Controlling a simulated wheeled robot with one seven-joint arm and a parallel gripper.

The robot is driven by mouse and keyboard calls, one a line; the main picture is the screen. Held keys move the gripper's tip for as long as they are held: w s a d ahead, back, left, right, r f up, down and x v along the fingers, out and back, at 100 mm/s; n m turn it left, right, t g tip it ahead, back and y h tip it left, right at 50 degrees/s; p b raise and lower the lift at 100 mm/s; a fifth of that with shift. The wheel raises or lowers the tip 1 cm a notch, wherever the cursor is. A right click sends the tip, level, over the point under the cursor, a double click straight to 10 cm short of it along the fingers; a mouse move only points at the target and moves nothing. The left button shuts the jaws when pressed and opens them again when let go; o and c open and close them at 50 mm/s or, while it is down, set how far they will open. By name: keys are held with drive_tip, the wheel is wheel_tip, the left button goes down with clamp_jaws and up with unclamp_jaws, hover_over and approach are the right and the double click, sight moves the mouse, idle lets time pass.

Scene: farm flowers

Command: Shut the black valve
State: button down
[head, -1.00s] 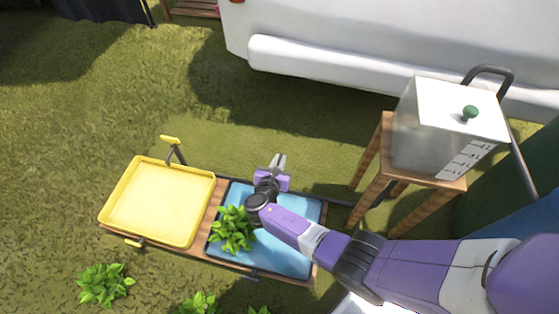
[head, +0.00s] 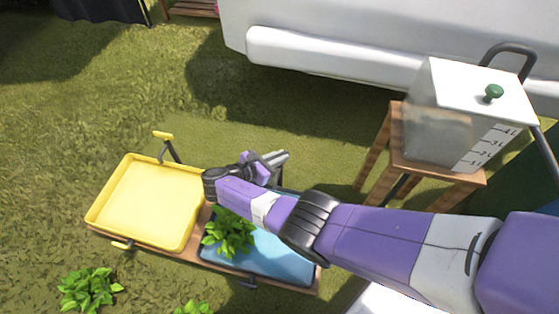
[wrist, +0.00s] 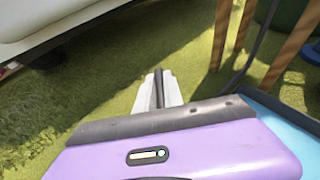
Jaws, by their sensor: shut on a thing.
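The blue tray (head: 285,267) sits at the right end of a low wooden stand, with a leafy green plant in it. My gripper (head: 283,157) is above the tray's far edge, pointing right. The black valve's dark stem (head: 281,174) shows just below my fingertips in the head view; its top is mostly hidden by the gripper. In the wrist view my light fingers (wrist: 159,92) are closed on a dark narrow bar, which looks like the handle of the black valve (wrist: 158,78). How far the valve is turned cannot be told.
A yellow tray (head: 122,233) with a yellow valve (head: 163,136) is at the left. A clear water tank (head: 440,120) stands on a wooden stool (head: 398,155) at the right. A white vehicle (head: 310,60) is behind. Open grass lies beyond the trays.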

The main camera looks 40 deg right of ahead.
drive_tip(key=shift+m+g, duration=0.4)
drive_tip(key=shift+g, duration=0.1)
drive_tip(key=c, duration=1.5)
unclamp_jaws()
drive_tip(key=shift+o, duration=0.2)
drive_tip(key=v, duration=0.7)
drive_tip(key=shift+a+p, duration=0.35)
drive_tip(key=shift+p, duration=0.1)
drive_tip(key=shift+r, duration=0.15)
